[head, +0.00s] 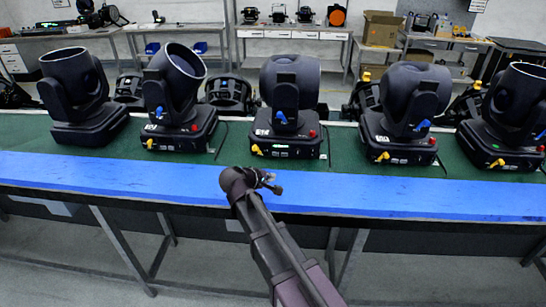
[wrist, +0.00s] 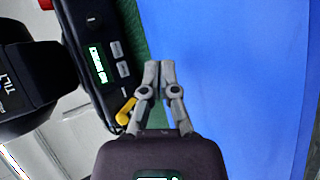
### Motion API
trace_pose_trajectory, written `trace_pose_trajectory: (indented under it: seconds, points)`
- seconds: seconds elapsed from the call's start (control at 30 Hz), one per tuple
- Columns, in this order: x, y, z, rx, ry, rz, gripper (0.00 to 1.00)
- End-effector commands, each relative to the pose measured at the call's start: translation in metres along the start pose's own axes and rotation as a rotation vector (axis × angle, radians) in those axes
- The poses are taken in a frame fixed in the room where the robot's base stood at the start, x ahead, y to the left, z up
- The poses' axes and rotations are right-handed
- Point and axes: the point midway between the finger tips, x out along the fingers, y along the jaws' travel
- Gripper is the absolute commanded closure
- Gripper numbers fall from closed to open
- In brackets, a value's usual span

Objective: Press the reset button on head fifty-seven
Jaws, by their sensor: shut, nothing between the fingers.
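Several black moving-head lights stand in a row on the bench in the head view; I cannot read a fifty-seven on any of them. The middle light (head: 288,105) has a lit green display on its base front, a yellow plug at left and a red one at right. My gripper (head: 272,184) is in front of this light, apart from it, over the blue strip. In the wrist view my gripper (wrist: 158,68) is shut and empty, beside a light's base (wrist: 80,20) with a lit display (wrist: 98,63), small grey buttons (wrist: 120,60) and a yellow plug (wrist: 125,112). Which button is reset is unclear.
The bench has a green mat (head: 228,140) and a blue front strip (head: 110,172), clear apart from my arm over it. Other lights stand close on both sides, with more fixtures behind. Back tables (head: 300,33) and cardboard boxes (head: 382,27) are far off.

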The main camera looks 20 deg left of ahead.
Motion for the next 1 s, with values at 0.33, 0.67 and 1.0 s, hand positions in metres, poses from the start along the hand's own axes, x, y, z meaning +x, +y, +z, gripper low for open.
trace_pose_trajectory:
  seconds: [0.33, 0.67, 1.0]
  points:
    - [0.001, 0.001, -0.001, 0.001, 0.0, -0.002, 1.0]
    - [0.014, 0.01, -0.011, 0.001, 0.0, -0.002, 1.0]
    - [0.038, 0.028, -0.029, 0.001, 0.0, -0.002, 1.0]
